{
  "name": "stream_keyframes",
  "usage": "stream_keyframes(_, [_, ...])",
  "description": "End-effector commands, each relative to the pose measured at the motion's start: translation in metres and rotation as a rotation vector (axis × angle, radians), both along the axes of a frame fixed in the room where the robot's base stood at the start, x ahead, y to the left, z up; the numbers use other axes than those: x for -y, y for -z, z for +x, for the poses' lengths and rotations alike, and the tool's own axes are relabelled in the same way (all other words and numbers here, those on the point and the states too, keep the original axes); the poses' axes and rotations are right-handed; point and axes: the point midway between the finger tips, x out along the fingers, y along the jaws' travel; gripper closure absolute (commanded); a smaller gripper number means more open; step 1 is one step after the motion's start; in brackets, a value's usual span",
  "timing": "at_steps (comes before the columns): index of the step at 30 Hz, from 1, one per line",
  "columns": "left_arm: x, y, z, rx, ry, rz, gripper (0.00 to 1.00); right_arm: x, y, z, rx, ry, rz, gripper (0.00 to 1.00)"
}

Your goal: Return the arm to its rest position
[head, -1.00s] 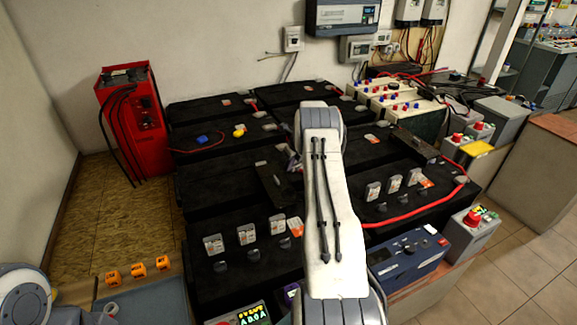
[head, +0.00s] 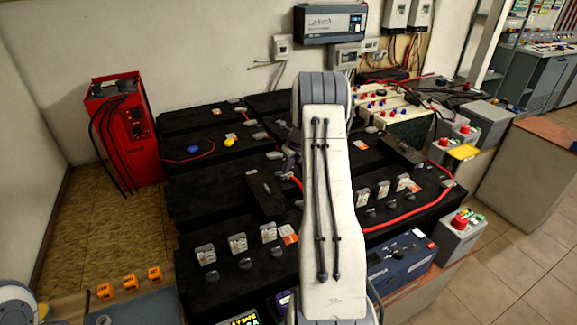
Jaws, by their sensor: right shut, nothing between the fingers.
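My right arm rises from the bottom middle of the head view, its white link and grey elbow standing over the battery bank. My right gripper (head: 289,165) shows only in small part, just left of the link and below the elbow, over the black batteries. It is shut with nothing in it, and the arm hides most of it. My left gripper is out of view; only a piece of my left arm shows in the bottom left corner.
Black batteries (head: 215,185) fill the middle, with red cables across them. A red charger (head: 125,135) stands at the left. A blue box (head: 400,260) and a grey box with a red button (head: 460,236) are at the right front. Tiled floor at the right is clear.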

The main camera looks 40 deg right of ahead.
Motion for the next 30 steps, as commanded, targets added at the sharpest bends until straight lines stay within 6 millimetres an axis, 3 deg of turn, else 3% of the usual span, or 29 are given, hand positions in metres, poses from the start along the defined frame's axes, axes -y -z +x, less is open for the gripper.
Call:
stream_keyframes(5, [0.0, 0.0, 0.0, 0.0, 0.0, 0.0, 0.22, -0.001, -0.011, -0.005, -0.002, 0.001, 0.002, 1.0])
stream_keyframes(13, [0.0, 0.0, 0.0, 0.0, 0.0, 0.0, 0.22, -0.003, -0.013, -0.005, -0.002, -0.008, -0.001, 1.0])
stream_keyframes(17, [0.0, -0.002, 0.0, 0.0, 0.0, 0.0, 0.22, -0.034, -0.027, 0.006, -0.01, -0.137, -0.029, 1.0])
stream_keyframes(20, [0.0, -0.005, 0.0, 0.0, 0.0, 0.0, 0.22, -0.089, -0.048, 0.019, -0.022, -0.368, -0.08, 1.0])
stream_keyframes(24, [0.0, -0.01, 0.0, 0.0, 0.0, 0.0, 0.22, -0.191, -0.082, 0.021, -0.034, -0.815, -0.177, 1.0])
stream_keyframes(26, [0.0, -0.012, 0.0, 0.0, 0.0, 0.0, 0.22, -0.235, -0.096, 0.015, -0.034, -1.018, -0.221, 1.0])
stream_keyframes(30, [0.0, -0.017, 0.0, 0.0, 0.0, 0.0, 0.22, -0.333, -0.125, -0.02, -0.018, -1.514, -0.328, 1.0])
